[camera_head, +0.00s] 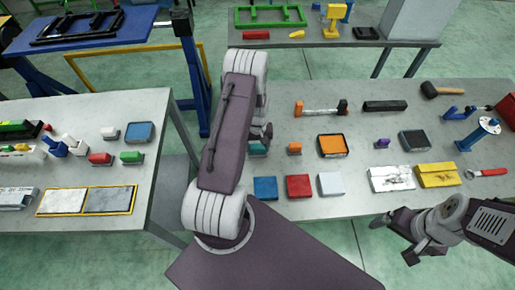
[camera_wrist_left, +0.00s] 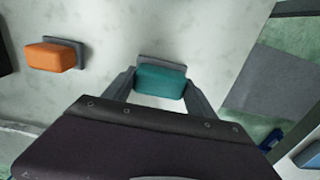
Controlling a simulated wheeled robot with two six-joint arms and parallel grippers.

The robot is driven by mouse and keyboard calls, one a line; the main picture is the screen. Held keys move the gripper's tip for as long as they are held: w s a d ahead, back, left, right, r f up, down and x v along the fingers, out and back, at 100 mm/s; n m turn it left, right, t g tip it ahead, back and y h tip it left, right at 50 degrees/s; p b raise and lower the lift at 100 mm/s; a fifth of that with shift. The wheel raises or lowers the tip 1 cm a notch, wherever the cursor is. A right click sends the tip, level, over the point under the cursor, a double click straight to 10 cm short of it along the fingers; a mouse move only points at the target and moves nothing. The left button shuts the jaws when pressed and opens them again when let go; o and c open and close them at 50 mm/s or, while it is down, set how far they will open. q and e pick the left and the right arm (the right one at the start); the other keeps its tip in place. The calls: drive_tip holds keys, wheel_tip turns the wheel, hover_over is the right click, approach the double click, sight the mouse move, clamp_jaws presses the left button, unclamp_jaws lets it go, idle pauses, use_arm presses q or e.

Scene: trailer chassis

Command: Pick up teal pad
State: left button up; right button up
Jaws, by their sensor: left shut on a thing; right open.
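The teal pad (camera_wrist_left: 160,81) is a small rounded block in front of a grey plate in the left wrist view. My left gripper (camera_wrist_left: 161,88) is shut on it, with one finger at each side. In the head view the teal pad (camera_head: 258,149) shows only partly beside my left arm, near the left edge of the right-hand table; my left gripper (camera_head: 262,138) is mostly hidden there. I cannot tell whether the pad touches the table. My right gripper (camera_head: 393,238) is open and empty, past the front edge of that table.
An orange pad (camera_wrist_left: 50,57) on a grey plate lies beside the teal one. Blue (camera_head: 265,188), red (camera_head: 299,186) and white (camera_head: 331,184) blocks lie in front. A gap separates the left table (camera_head: 160,110).

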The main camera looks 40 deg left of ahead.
sight(260, 144)
use_arm(q)
drive_tip(key=r+b, duration=0.1)
drive_tip(key=r, duration=0.1)
drive_tip(key=w+r, duration=0.1)
drive_tip(key=shift+w+d+r+b, duration=0.2)
drive_tip(key=shift+r+b, duration=0.2)
drive_tip(key=w+d+r+b, duration=0.2)
drive_tip(key=w+d+r, duration=0.3)
drive_tip(key=w, duration=0.4)
drive_tip(key=shift+r+b, duration=0.35)
drive_tip(key=shift+r, duration=0.45)
drive_tip(key=shift+a, duration=0.1)
drive_tip(key=o, duration=0.6)
drive_tip(key=shift+w, duration=0.1)
drive_tip(key=shift+c, duration=1.4)
